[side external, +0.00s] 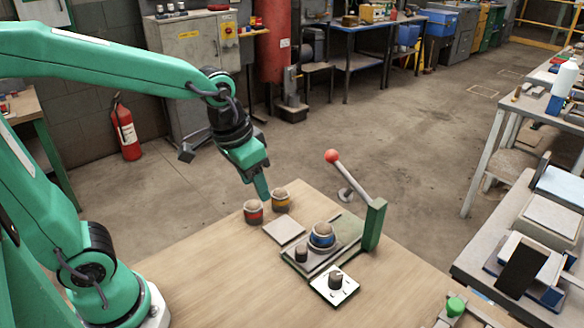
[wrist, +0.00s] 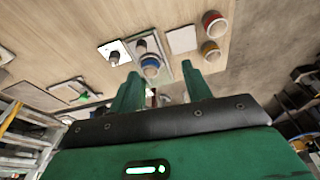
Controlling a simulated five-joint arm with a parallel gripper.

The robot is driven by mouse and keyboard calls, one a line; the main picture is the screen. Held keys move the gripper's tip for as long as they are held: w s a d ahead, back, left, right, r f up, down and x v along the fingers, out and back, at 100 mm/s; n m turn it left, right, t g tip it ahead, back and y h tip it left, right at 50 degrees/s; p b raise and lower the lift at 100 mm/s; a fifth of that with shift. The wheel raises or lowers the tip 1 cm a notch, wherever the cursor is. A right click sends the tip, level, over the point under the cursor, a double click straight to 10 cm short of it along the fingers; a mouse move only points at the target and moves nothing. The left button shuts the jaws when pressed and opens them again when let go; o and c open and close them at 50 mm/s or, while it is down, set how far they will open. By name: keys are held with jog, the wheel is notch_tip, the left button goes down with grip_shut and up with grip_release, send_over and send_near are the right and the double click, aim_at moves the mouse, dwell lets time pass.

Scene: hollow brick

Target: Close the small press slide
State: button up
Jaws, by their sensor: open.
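The small press stands on the wooden table. Its green upright (side external: 374,226) carries a lever with a red ball (side external: 332,156), tilted up to the left. Its grey base (side external: 298,266) holds a short dark knob (side external: 301,254) and a blue-banded pot (side external: 322,236). In the wrist view the pot (wrist: 150,68) and knob (wrist: 140,46) show just beyond my fingers. I cannot tell how far the slide is out. My gripper (side external: 264,188) is open and empty, above the table's far edge, left of the press. Its two fingers (wrist: 162,88) are spread in the wrist view.
A red-banded pot (side external: 253,212) and a yellow-banded pot (side external: 280,201) stand below my gripper. A pale flat plate (side external: 284,230) lies left of the press. A white plate with a dark knob (side external: 335,286) lies in front. The table's near left is clear.

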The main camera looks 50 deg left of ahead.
aim_at(301, 249)
jog(key=w+d+f+g, duration=0.1)
jog(key=w+d+f, duration=0.1)
jog(key=f, duration=0.1)
jog(key=w+d+f+g, duration=0.1)
jog(key=w+d+f, duration=0.1)
jog(key=f, duration=0.1)
jog(key=w+d+f+m, duration=0.1)
jog(key=w+d+f, duration=0.1)
jog(key=f, duration=0.1)
jog(key=shift+w+f+g, duration=0.15)
jog(key=shift+w+g, duration=0.05)
jog(key=shift+g, duration=0.2)
jog(key=shift+w+d+f, duration=0.25)
jog(key=shift+f, duration=0.25)
jog(key=shift+f, duration=3.9)
grip_shut()
